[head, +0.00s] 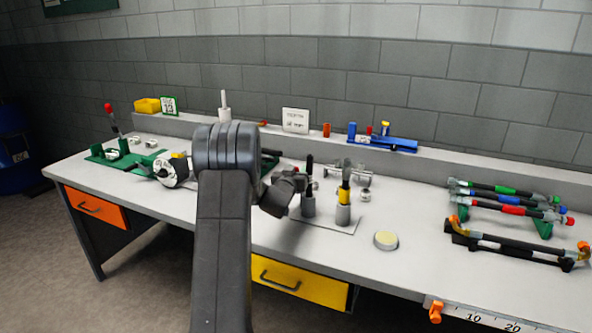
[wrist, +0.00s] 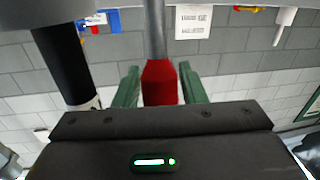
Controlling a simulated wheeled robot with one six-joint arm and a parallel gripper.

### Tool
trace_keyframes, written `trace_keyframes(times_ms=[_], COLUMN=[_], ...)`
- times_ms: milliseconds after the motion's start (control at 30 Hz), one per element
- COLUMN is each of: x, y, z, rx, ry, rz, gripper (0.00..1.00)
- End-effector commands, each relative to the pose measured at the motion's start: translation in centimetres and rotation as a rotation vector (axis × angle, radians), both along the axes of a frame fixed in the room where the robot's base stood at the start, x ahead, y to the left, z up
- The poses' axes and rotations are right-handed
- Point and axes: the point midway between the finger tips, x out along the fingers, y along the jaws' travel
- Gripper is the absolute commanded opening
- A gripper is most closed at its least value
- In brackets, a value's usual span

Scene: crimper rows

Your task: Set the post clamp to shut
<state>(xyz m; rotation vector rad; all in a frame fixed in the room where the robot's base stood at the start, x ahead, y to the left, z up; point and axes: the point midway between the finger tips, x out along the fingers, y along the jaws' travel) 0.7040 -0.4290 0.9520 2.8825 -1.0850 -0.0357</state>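A red grip (wrist: 160,84) on a grey rod (wrist: 155,30) stands between the two green fingers of my gripper (wrist: 160,80) in the wrist view. A thin gap seems to show on each side of it, so the fingers look open around it. I take this grip to be the post clamp's handle, but cannot confirm it. A black cylinder (wrist: 65,60) is beside the fingers in the wrist view.
The bench (head: 405,275) has free room at front centre, around a pale round disc (head: 386,241). Hoses (head: 505,210) lie on the right. A green fixture with a red-knobbed lever (head: 112,125) stands far left. A blue rack (head: 385,142) sits on the back ledge.

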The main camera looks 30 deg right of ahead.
Motion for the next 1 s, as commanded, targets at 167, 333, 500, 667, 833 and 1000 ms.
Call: trace_keyframes(times_ms=[167,333,500,667,833,1000], x=[0.15,0.13,0.13,0.11,-0.06,-0.39], y=[-0.13,-0.10,-0.10,-0.07,0.18,0.56], z=[0.00,0.01,0.01,-0.12,-0.64,-0.84], rx=[0.000,0.000,0.000,-0.003,-0.028,-0.069], ry=[0.000,0.000,0.000,-0.002,-0.023,-0.057], rz=[0.000,0.000,0.000,0.000,0.001,0.001], gripper=[0.37,0.29,0.00,0.00,0.00,0.00])
